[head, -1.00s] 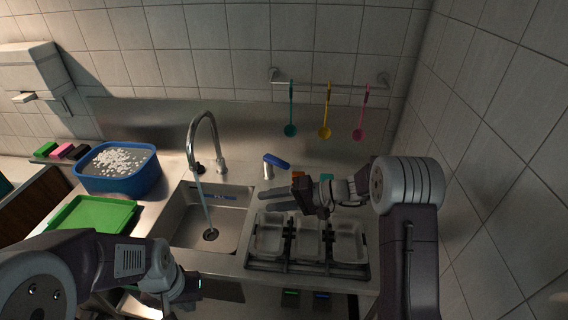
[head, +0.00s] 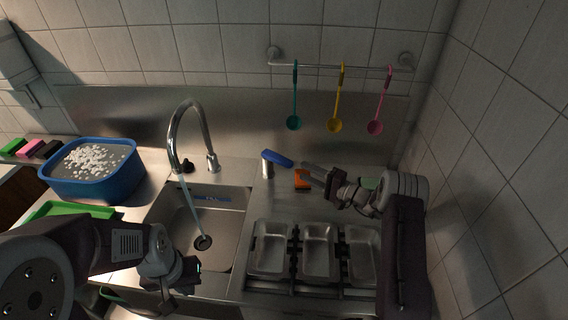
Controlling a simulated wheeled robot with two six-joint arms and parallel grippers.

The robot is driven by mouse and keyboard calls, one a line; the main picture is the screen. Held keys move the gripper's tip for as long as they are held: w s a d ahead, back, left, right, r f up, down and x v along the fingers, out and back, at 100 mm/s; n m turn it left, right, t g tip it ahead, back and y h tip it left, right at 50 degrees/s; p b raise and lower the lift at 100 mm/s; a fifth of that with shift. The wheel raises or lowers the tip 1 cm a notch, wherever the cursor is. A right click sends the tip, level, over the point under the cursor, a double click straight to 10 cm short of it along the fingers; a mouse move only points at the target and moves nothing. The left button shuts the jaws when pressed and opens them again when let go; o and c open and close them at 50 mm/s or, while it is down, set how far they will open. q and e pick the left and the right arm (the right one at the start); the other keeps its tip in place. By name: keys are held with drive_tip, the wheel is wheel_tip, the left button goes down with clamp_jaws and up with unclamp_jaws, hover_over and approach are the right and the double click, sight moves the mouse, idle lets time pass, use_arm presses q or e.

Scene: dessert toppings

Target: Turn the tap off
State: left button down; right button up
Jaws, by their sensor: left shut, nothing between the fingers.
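The curved metal tap (head: 196,112) stands behind the sink, and a thin stream of water falls from it to the drain. A short metal post with a blue lever (head: 277,158) stands right of the sink; the lever slants to the right. My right gripper (head: 306,168) reaches in from the right, its fingertips pointing left, just right of the blue lever's end. I cannot tell whether they touch it or how far apart the fingers are. My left gripper (head: 188,277) is low at the front edge of the sink, shut and empty, partly hidden by its arm.
An orange block (head: 302,180) lies beneath my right gripper. Metal trays (head: 269,250) sit in a rack right of the sink (head: 233,198). A blue tub (head: 125,178) of white pieces and a green tray (head: 72,208) are at left. Coloured ladles (head: 335,125) hang on the wall.

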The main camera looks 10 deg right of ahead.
sight(286, 163)
drive_tip(key=p+x, duration=0.1)
drive_tip(key=x, duration=0.7)
drive_tip(key=shift+a+f+p, duration=0.1)
drive_tip(key=shift+f+p, duration=0.05)
drive_tip(key=shift+p, duration=0.25)
drive_tip(key=shift+w+a, duration=0.25)
drive_tip(key=shift+w, duration=0.2)
clamp_jaws()
idle(0.6)
